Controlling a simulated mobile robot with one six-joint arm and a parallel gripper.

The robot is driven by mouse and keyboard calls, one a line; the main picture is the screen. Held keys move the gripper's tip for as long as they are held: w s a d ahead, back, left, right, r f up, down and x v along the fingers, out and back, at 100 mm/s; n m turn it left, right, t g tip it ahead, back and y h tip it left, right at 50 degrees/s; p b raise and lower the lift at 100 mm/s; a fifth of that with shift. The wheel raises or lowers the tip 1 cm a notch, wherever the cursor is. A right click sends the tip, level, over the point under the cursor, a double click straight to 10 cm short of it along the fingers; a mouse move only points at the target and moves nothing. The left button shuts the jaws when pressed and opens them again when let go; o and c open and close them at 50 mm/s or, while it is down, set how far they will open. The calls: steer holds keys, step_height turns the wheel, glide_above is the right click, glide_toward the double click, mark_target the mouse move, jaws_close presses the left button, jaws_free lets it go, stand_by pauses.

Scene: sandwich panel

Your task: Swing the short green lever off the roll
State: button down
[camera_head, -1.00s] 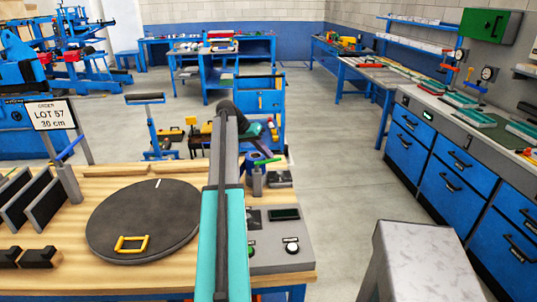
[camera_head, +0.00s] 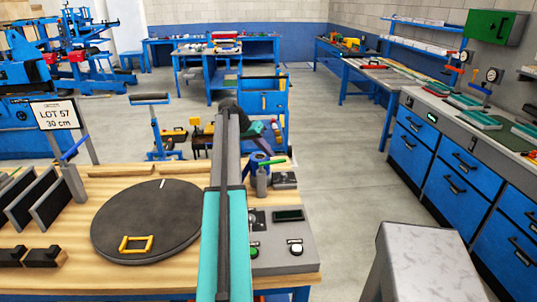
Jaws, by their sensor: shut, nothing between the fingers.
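The short green lever (camera_head: 274,163) sticks out to the right from the top of a small blue and grey fixture (camera_head: 260,175) at the back right of the wooden bench. The roll is hard to make out at this size. My gripper (camera_head: 277,142) is at the far end of my arm, just behind and above the lever. It is small and dark and partly lost against the blue cart behind. It looks shut and empty. I cannot tell whether it touches the lever.
A control box (camera_head: 280,240) with buttons stands in front of the fixture. A dark round turntable (camera_head: 147,215) with a yellow handle lies left of my arm. A small grey box (camera_head: 285,180) sits right of the fixture. Open floor lies right of the bench.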

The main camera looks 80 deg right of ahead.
steer(key=shift+w+d+r, duration=0.25)
steer(key=shift+w+d, duration=0.3)
steer(key=shift+d, duration=0.3)
steer(key=w+d+r, duration=0.1)
steer(key=w+r, duration=0.4)
steer(key=r, duration=0.2)
steer(key=shift+d+r, duration=0.25)
steer(key=shift+d, duration=0.1)
steer(key=shift+w, duration=0.1)
